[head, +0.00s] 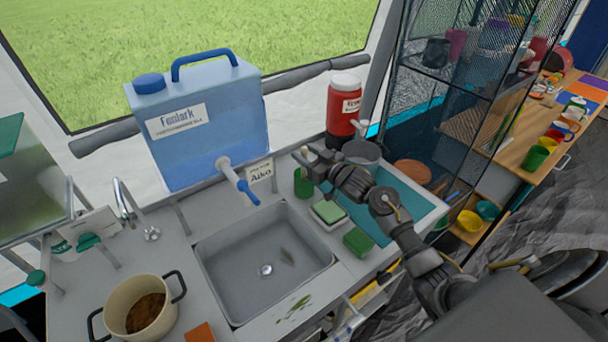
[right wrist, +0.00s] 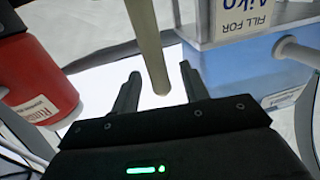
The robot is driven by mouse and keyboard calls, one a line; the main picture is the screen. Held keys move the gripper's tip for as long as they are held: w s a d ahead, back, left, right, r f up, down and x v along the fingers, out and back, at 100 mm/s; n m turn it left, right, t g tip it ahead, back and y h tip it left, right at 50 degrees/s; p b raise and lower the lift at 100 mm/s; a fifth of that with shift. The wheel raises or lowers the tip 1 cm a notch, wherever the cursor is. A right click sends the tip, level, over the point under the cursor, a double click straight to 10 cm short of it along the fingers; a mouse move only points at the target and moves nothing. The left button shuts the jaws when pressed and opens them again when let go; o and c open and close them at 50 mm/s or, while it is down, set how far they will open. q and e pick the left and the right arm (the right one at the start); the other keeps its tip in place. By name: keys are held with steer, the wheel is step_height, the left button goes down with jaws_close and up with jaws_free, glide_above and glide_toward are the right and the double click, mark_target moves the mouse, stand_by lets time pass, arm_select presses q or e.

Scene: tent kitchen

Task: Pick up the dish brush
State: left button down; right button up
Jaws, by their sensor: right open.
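My right gripper (head: 305,160) is open over the counter right of the sink, just above a green cup (head: 303,186). In the right wrist view a pale beige rod, which looks like the dish brush handle (right wrist: 146,35), comes in from the top. Its rounded end lies between the two open fingers of my right gripper (right wrist: 160,70), with gaps showing on both sides. The brush head is not seen in either view. In the head view I cannot make out the brush clearly near the gripper. My left gripper is not in view.
A blue water container (head: 205,130) with a tap stands behind the sink (head: 225,255). A red jar (head: 342,115) and grey pot (head: 361,152) stand behind my gripper. Sponges (head: 358,241) lie right of the sink. A pot (head: 122,292) stands front left.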

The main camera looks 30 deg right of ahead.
steer(key=shift+w+a, duration=0.15)
steer(key=shift+w, duration=0.35)
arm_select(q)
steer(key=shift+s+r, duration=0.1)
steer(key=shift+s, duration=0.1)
arm_select(e)
jaws_close()
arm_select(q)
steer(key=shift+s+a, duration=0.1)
